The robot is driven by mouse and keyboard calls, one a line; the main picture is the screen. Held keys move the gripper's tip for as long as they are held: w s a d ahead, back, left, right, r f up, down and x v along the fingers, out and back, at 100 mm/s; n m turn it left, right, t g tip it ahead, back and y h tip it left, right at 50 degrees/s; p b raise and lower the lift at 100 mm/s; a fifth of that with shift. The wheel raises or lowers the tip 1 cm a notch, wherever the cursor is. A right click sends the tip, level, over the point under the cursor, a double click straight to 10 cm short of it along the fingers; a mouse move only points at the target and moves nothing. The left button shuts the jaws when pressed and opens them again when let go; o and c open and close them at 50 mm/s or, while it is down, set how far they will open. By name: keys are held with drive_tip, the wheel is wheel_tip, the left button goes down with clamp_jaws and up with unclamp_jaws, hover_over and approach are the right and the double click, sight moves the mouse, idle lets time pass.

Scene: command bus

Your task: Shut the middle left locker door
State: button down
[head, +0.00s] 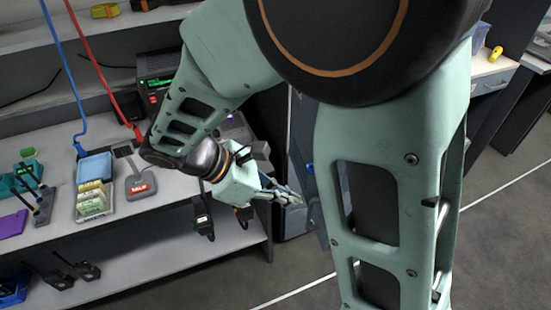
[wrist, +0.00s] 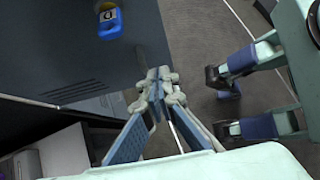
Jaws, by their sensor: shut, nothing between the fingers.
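A grey locker door (wrist: 70,50) fills the upper left of the wrist view. It has a row of dark vent slots and a blue latch or lock (wrist: 110,20) with a yellowish top. In the head view, part of a grey locker panel (head: 301,130) with a blue spot shows between my arm links; most of it is hidden. My gripper (wrist: 157,84) is shut and empty, its fingertips at the door's right edge in the picture. I cannot tell whether they touch it. In the head view my gripper (head: 296,199) is beside the panel's lower part.
Left of my arm is a shelf (head: 150,205) with radios, a blue tray (head: 95,166) and a grey talk unit (head: 138,182). Blue and red cables hang above it. A desk (head: 490,66) stands at far right. Grey floor (head: 480,230) is open at lower right.

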drive_tip(key=d+f, duration=0.3)
drive_tip(key=d, duration=0.4)
drive_tip(key=shift+w, duration=0.45)
drive_tip(key=shift+d, duration=0.15)
